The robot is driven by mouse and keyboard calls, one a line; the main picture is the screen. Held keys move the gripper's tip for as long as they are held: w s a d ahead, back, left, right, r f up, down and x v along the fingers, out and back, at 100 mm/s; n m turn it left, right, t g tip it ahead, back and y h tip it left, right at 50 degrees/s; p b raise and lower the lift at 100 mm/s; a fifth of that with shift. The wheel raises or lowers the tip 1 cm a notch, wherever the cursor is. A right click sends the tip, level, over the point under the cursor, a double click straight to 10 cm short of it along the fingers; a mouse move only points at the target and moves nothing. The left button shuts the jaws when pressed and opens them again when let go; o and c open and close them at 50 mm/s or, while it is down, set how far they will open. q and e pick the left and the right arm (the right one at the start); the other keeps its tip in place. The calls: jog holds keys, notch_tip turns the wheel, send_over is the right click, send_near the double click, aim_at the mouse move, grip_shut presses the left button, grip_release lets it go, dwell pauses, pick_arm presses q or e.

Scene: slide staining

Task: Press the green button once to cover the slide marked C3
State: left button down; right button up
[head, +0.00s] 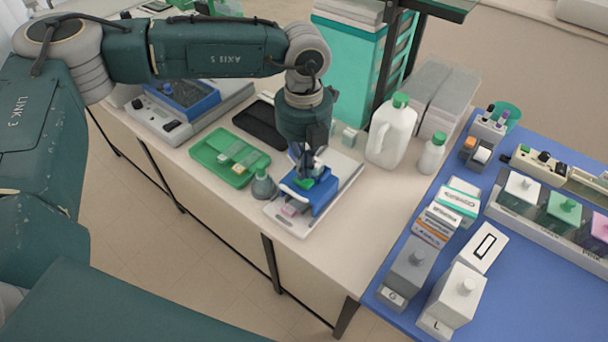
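The blue device (325,194) stands on a white base plate (345,181) on the pale bench. A green button (304,183) shows on its top, partly hidden by my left gripper. My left gripper (306,174) points down right over the button; I cannot tell whether it touches it, and its fingers are too small and dark to tell open from shut. A slide with a pinkish end (290,211) lies at the front of the device; its marking is too small to read. My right gripper is not in view.
A green tray (205,168) with slides and a small grey flask (263,187) stand left of the device. A white jug (391,132) and a small bottle (432,154) stand to the right. The blue-topped table (540,262) at right holds boxes and staining containers.

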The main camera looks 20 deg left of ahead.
pick_arm(q)
jog(key=shift+r+p, duration=0.85)
jog(key=shift+r, duration=1.65)
jog(key=shift+s+f, duration=0.1)
